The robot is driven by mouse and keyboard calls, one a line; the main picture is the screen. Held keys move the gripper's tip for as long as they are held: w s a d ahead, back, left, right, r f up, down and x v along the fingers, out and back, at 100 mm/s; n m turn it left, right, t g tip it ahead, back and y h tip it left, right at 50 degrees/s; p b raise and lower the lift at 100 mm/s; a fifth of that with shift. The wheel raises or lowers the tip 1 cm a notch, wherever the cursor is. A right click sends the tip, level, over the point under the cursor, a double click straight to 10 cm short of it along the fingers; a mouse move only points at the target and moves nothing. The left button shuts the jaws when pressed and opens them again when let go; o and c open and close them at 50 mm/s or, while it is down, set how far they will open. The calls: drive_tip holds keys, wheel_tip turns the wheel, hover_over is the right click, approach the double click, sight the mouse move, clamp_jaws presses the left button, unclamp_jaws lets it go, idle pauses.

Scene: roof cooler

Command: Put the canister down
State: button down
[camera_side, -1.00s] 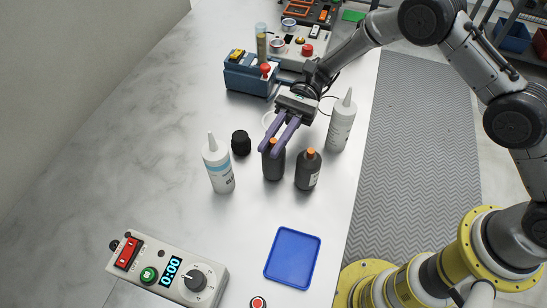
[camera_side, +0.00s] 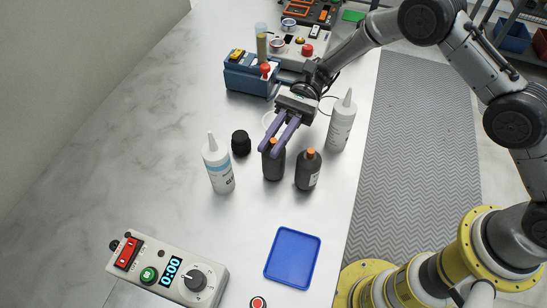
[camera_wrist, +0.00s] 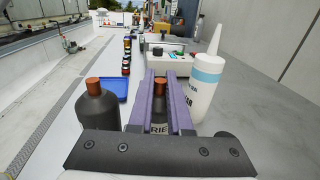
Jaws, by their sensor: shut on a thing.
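A dark canister (camera_side: 273,168) with an orange cap is upright between the two purple fingers of my gripper (camera_side: 272,151). My gripper is shut on it near its top. In the wrist view, the canister (camera_wrist: 159,116) shows between the fingers, with part of a label readable. I cannot tell whether its base touches the table. A second dark canister (camera_side: 308,174) with an orange cap stands upright on the table just right of it in the side view, apart from my fingers. It also shows at left in the wrist view (camera_wrist: 98,110).
A white nozzle bottle (camera_side: 218,172) and a black cap (camera_side: 241,143) stand left of the held canister; another nozzle bottle (camera_side: 341,126) stands right. A blue tray (camera_side: 292,258) lies in front, near a control box (camera_side: 168,271). The table's left side is clear.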

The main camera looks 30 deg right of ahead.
idle(0.3)
wheel_tip(320, 180, up, 10)
drive_tip(key=shift+f, duration=0.1)
drive_tip(key=shift+w+a+r, duration=0.15)
drive_tip(key=shift+w+r, duration=0.05)
drive_tip(key=shift+w, duration=0.05)
drive_tip(key=w+a+r+m+t+y, duration=0.1)
drive_tip(key=w+a+r+t, duration=0.1)
drive_tip(key=w+a, duration=0.45)
drive_tip(key=a+g, duration=0.1)
drive_tip(key=a, duration=1.1)
drive_tip(key=s+a+f+n+g+h, duration=0.1)
drive_tip(key=s+a+f, duration=0.1)
drive_tip(key=f, duration=0.9)
drive_tip(key=shift+a+f, duration=0.4)
drive_tip(key=shift+a, duration=0.2)
